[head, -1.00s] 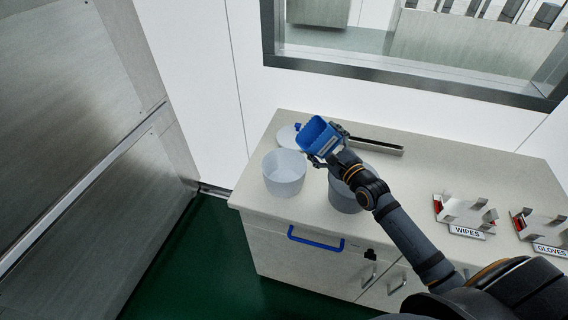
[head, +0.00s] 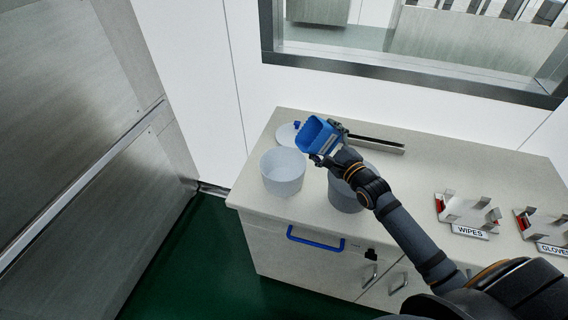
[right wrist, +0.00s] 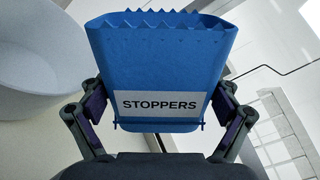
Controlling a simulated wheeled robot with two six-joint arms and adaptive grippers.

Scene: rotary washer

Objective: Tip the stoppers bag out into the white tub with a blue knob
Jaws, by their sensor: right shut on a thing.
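My right gripper (head: 328,159) is shut on a blue bag (head: 318,134) with a jagged top edge. The right wrist view shows the bag (right wrist: 160,70) between the two fingers, with a white label reading STOPPERS. The bag is held above the counter, tilted with its mouth toward the upper left; its contents are hidden. A white tub (head: 283,173) stands open just left of the bag, and its inside looks empty. A white lid with a blue knob (head: 289,133) lies behind the tub. My left gripper is not in view.
A second, greyer tub (head: 345,196) stands under my right arm, partly hidden. A dark rail (head: 375,144) lies behind it. Holders labelled WIPES (head: 468,214) and GLOVES (head: 545,230) are at the right. A blue handle (head: 316,240) is on the counter front.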

